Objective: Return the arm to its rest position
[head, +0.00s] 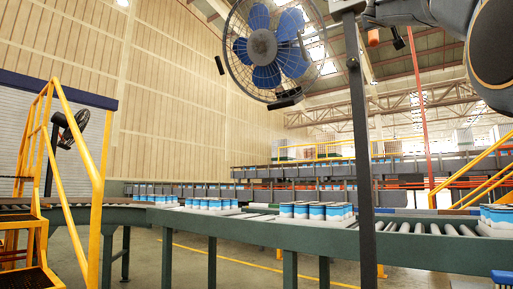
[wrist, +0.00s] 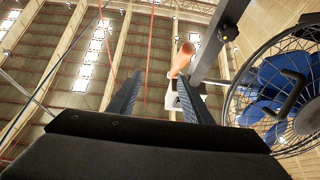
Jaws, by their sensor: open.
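My gripper (wrist: 158,80) shows in the wrist view with its two dark fingers apart, pointing up toward the roof. I see nothing held between them. An orange and white object (wrist: 180,62) shows beyond the fingertips, close to the right finger; I cannot tell what it is or how far off. In the head view my dark arm crosses the top right corner, and I cannot make out my gripper there.
A caged blue fan (head: 263,48) hangs high near a dark upright post (head: 360,160); the fan (wrist: 288,95) is right of my gripper in the wrist view. A roller conveyor (head: 440,246) carries blue-and-white cans (head: 315,210). Yellow steps (head: 85,190) stand at left.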

